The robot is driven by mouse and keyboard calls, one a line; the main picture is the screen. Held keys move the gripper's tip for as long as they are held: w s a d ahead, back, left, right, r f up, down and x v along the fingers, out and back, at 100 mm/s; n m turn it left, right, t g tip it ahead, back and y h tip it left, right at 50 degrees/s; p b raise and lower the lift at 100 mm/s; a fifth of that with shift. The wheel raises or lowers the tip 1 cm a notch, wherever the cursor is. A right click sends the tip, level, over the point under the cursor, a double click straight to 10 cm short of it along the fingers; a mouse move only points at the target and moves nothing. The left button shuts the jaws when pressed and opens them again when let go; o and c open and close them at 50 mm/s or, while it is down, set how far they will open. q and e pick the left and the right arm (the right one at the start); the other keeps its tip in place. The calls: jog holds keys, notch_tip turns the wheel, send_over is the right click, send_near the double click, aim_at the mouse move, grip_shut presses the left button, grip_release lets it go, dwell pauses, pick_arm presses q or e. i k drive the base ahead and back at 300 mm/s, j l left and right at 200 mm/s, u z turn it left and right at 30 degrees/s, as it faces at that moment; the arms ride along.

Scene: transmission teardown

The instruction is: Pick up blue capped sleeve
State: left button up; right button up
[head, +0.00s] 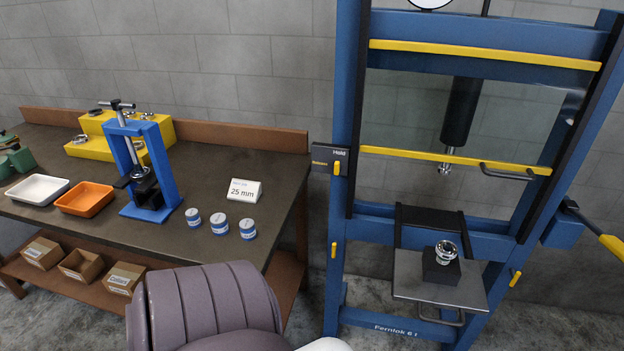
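Three small blue-and-white cylinders stand upright in a row near the front right of the workbench: a left one (192,218), a middle one (219,223) and a right one (247,229). They look like the blue capped sleeves, with pale labels or markings too small to read. They stand a little apart from each other. Neither of my grippers is in view. Nothing in this view touches the cylinders.
A sign reading "25 mm" (244,191) stands behind the cylinders. A blue bench press (146,165), an orange tray (85,199) and a white tray (37,188) lie left. A tall blue press (343,180) stands right of the workbench (150,236), holding a metal part (446,251).

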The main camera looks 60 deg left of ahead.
aim_at(192, 216)
jog(key=u, duration=2.85)
